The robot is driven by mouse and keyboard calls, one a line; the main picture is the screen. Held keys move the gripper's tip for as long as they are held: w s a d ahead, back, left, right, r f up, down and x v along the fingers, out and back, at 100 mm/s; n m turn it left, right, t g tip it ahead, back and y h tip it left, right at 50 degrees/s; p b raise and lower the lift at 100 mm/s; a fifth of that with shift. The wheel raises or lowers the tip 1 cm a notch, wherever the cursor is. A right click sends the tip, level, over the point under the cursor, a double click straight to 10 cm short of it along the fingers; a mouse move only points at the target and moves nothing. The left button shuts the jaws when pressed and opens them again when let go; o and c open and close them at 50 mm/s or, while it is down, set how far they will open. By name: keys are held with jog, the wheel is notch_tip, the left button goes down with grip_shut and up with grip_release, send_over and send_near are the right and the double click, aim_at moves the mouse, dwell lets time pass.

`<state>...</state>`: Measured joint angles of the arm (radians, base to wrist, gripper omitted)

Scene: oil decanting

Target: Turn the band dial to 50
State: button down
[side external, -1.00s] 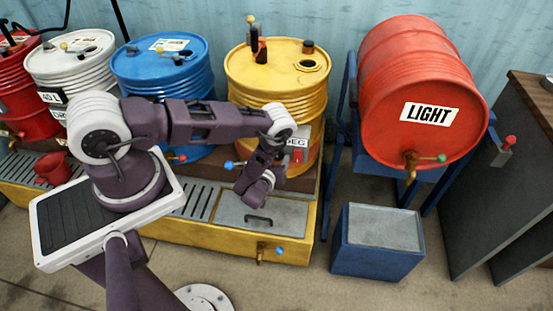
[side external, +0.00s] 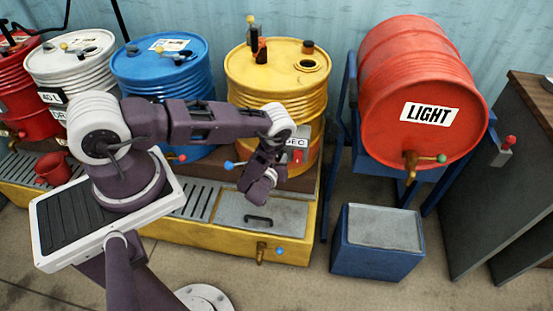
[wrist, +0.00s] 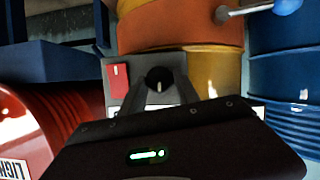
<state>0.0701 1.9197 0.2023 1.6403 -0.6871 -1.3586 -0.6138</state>
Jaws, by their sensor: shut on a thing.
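The band dial (wrist: 158,76) is a round black knob with a pale pointer mark, on a grey box (wrist: 178,62) in front of the yellow drum. My gripper (wrist: 158,92) is shut on the dial, its two fingers at the knob's sides in the wrist view. The pointer mark looks roughly upright in that view. The scale numbers around the dial cannot be read.
A red switch (wrist: 118,79) sits beside the dial. The yellow drum (side external: 280,80) stands behind, with a blue-handled tap (wrist: 250,10) close by. A grey lid (side external: 262,212) lies below my wrist.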

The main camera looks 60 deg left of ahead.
jog(key=m, duration=0.1)
jog(key=m+g+y, duration=0.1)
jog(key=m, duration=0.1)
jog(key=m+g+y, duration=0.1)
jog(key=shift+w+d, duration=0.15)
jog(key=shift+d, duration=0.1)
jog(key=m+y, duration=0.1)
jog(key=m, duration=0.1)
jog(key=m+g+y, duration=0.1)
jog(key=m, duration=0.1)
jog(key=shift+f+y, duration=0.2)
jog(key=shift+y, duration=0.1)
jog(key=shift+m, duration=0.3)
dwell(0.3)
jog(key=c, duration=0.9)
grip_release()
jog(key=shift+w, duration=0.1)
jog(key=v, duration=0.7)
jog(key=shift+d+r, duration=0.1)
jog(key=shift+d, duration=0.05)
